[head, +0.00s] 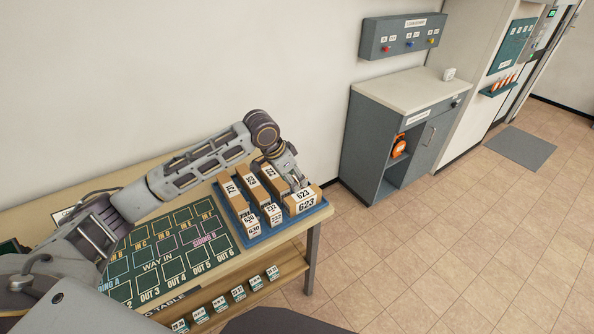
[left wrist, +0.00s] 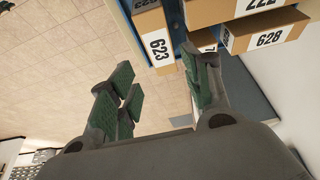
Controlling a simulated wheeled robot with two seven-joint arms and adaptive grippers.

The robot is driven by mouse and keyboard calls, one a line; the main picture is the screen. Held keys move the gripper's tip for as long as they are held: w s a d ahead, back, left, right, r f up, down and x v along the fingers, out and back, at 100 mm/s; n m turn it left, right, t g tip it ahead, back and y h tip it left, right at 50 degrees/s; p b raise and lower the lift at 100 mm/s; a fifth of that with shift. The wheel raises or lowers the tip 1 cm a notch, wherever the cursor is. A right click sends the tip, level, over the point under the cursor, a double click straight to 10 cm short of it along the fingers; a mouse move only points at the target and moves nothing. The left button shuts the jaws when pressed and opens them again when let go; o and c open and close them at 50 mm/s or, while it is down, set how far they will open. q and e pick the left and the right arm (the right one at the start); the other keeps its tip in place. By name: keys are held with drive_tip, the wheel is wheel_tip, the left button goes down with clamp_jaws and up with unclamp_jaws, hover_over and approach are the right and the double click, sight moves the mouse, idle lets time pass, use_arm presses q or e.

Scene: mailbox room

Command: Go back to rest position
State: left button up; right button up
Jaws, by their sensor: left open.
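My left arm reaches from the left across the table in the head view. My left gripper (head: 296,180) is at the far right end of the blue tray (head: 262,238), close to the box labelled 623 (head: 306,204). In the left wrist view my left gripper (left wrist: 160,90) has its green-padded fingers spread, with nothing held between them. The 623 box (left wrist: 150,38) is just beyond the fingers there; I cannot tell whether a finger touches it. My right gripper is not in view.
The tray holds several numbered brown boxes, including 628 (left wrist: 268,40). The table has a dark green mat (head: 165,256) marked with slots. A lower shelf (head: 285,266) carries small labelled blocks. A grey cabinet (head: 363,148) stands to the right. The tiled floor (head: 420,245) is clear.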

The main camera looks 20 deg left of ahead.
use_arm(q)
drive_tip(key=s+d+f, duration=0.9)
drive_tip(key=s, duration=0.3)
drive_tip(key=s+a+f+n+y, duration=0.1)
drive_tip(key=s+a+f+n, duration=0.2)
drive_tip(key=s+a, duration=0.3)
drive_tip(key=s+a+f+n+y, duration=0.2)
drive_tip(key=s+a+n, duration=0.15)
drive_tip(key=s, duration=0.45)
drive_tip(key=s+a+f+m+g, duration=0.1)
drive_tip(key=s+f, duration=0.1)
drive_tip(key=f, duration=1.5)
drive_tip(key=s+f, duration=0.2)
drive_tip(key=f, duration=1.5)
drive_tip(key=s+a+f, duration=0.2)
drive_tip(key=s+f, duration=0.7)
drive_tip(key=s, duration=0.1)
drive_tip(key=s+a+f+g, duration=0.1)
drive_tip(key=s+a+f, duration=0.1)
drive_tip(key=s+f, duration=0.8)
drive_tip(key=shift+s+g, duration=0.3)
drive_tip(key=shift+s, duration=0.4)
